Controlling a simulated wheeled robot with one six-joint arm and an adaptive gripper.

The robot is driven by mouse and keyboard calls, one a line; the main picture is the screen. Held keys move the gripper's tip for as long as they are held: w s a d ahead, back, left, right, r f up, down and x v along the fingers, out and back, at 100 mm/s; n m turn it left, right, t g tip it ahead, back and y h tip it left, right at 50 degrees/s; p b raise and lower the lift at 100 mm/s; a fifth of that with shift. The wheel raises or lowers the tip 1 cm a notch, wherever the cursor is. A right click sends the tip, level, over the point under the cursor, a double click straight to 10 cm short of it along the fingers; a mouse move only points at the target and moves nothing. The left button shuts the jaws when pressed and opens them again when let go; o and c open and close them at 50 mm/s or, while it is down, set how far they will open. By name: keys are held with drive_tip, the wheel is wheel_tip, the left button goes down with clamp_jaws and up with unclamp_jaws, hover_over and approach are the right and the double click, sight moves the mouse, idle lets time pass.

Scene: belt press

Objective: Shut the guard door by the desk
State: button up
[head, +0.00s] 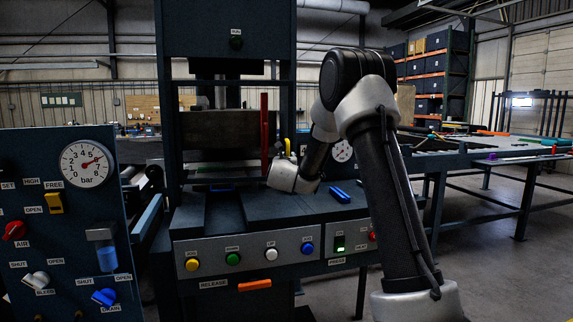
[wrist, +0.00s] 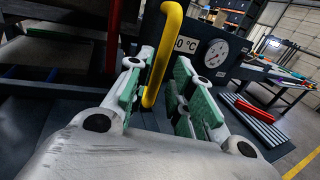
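A yellow handle (wrist: 160,55) stands upright between the fingers of my gripper (wrist: 158,95) in the wrist view. The handle's top shows small in the head view (head: 287,147), just right of a red upright bar (head: 264,133) at the press opening. That red bar looks like the guard door's edge, seen nearly edge-on; the bar also shows in the wrist view (wrist: 113,35). The door's panel and the handle's joint to it cannot be made out. In the head view my arm hides most of the gripper.
The press desk (head: 225,213) lies below, with a button panel (head: 247,251) on its front and a blue object (head: 340,195) on top. A gauge (wrist: 217,53) stands right of my gripper. A valve panel (head: 60,220) is at left, and a workbench (head: 480,155) at right.

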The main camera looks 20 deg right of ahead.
drive_tip(key=v, duration=0.8)
drive_tip(key=shift+w, duration=0.1)
drive_tip(key=shift+c, duration=0.5)
